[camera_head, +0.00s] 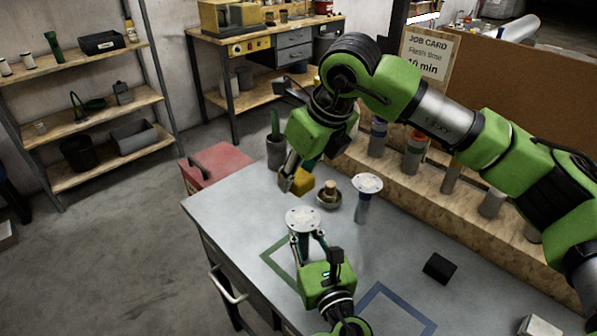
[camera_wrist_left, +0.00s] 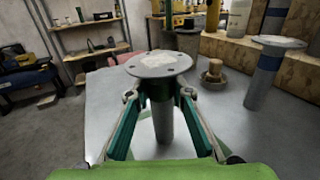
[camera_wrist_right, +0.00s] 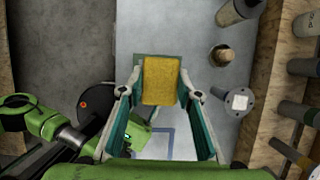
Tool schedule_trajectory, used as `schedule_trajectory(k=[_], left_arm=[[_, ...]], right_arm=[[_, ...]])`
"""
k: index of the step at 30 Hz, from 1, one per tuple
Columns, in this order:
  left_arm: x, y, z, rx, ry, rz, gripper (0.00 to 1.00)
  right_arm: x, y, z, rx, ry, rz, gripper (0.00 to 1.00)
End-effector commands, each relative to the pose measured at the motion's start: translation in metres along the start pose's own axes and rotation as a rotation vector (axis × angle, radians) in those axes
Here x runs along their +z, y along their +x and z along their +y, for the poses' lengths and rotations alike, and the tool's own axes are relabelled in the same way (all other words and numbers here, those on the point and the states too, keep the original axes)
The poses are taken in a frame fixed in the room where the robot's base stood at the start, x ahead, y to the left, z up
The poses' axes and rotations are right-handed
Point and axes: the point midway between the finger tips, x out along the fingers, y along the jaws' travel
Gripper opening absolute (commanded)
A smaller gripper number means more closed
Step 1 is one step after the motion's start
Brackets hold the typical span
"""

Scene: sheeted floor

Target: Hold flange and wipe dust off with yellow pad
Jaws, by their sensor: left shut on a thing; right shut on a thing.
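My left gripper (camera_head: 308,238) is shut on the stem of a flange (camera_head: 302,218) and holds it upright over the table. In the left wrist view its round grey disc (camera_wrist_left: 160,65) faces up, with bolt holes and a pale dusty patch. My right gripper (camera_head: 294,182) is shut on the yellow pad (camera_head: 303,184), above and behind the flange, apart from it. The pad (camera_wrist_right: 160,80) fills the space between the right fingertips in the right wrist view; the held flange's disc is not visible there. A second flange (camera_head: 368,183) stands upright to the right, with a pale patch (camera_wrist_right: 238,102) on top.
A wooden knob in a dark dish (camera_head: 329,198) sits between the flanges. The grey table (camera_head: 235,205) has green (camera_head: 280,262) and blue (camera_head: 395,308) outlined squares. A black block (camera_head: 438,267) lies at right. A wooden rack (camera_head: 400,168) with bottles lines the back; a red box (camera_head: 215,164) stands beyond the left edge.

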Motion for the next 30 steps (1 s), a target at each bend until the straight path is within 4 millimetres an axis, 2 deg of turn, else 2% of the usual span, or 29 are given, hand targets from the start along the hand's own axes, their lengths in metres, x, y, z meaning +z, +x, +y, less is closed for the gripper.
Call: schedule_trajectory(k=[24, 30], left_arm=[[0.000, 0.000, 0.000, 0.000, 0.001, 0.001, 0.00], [0.000, 0.000, 0.000, 0.001, 0.001, 0.001, 0.00]], right_arm=[[-0.032, 0.069, 0.000, 0.002, -0.002, 0.001, 0.14], [-0.050, 0.062, -0.001, 0.001, -0.002, 0.001, 0.14]])
